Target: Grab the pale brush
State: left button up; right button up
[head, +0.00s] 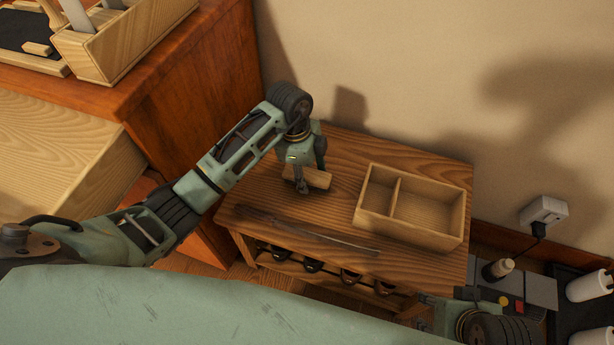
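The pale brush (316,179) is a small light wooden block on the left part of the low wooden table (345,150). My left gripper (304,180) points down at it from above. One dark finger crosses the brush's near side and the other is at its far side. The gripper hides part of the brush, and I cannot tell whether the fingers press on it. My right gripper (428,308) is low at the right, by the table's front edge. Its fingers are mostly hidden, so their opening does not show.
A pale two-compartment tray (448,238) stands on the table to the right. A long thin dark item (300,230) lies along the front edge. Several dark shoes (312,265) sit on the shelf below. A wooden cabinet (200,95) is at the left and the wall is behind.

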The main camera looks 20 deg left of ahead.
pick_arm(q)
jog(key=c, duration=0.9)
jog(key=shift+r, duration=0.15)
